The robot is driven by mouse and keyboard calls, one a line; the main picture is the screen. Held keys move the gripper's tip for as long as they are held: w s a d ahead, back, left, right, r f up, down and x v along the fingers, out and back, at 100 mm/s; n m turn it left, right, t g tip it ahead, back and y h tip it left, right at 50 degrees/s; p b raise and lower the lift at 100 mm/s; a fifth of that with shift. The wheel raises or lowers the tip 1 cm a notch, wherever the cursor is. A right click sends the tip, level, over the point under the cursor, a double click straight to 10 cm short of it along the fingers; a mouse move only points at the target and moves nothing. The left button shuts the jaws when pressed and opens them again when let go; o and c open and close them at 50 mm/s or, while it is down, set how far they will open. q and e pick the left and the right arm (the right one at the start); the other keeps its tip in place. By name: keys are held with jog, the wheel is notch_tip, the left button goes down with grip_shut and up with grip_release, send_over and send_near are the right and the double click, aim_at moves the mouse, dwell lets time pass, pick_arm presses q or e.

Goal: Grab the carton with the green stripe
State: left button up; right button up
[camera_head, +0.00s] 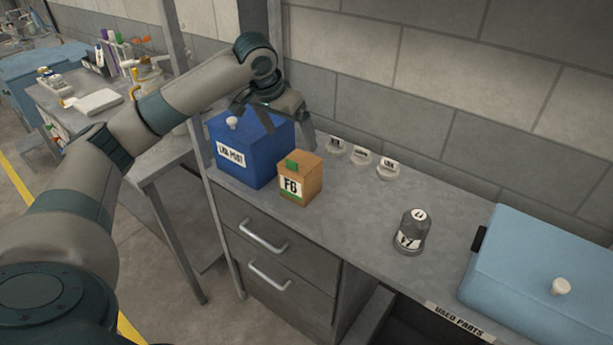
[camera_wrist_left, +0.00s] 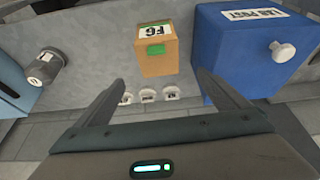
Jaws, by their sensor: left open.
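The carton with the green stripe (camera_head: 300,178) is a small brown box with a label reading F6 or similar, a green patch on top and a green stripe below the label. It stands upright on the grey counter, and it also shows in the left wrist view (camera_wrist_left: 157,58). My left gripper (camera_head: 290,128) is open and empty, above and behind the carton, near the blue box. In the left wrist view its fingers (camera_wrist_left: 162,85) point toward the carton with a gap. My right gripper is not in view.
A blue LAB POST box (camera_head: 232,153) with a white knob stands close left of the carton. Several small white labelled caps (camera_head: 361,157) lie behind. A grey canister (camera_head: 411,232) and light blue bin (camera_head: 540,262) are right. Clear counter (camera_head: 350,205) lies right of the carton.

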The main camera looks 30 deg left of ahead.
aim_at(300, 161)
pick_arm(q)
jog(key=shift+f, duration=0.3)
jog(key=p+x, duration=0.4)
jog(key=x, duration=0.6)
jog(key=shift+w+f, duration=0.25)
jog(key=shift+f, duration=0.35)
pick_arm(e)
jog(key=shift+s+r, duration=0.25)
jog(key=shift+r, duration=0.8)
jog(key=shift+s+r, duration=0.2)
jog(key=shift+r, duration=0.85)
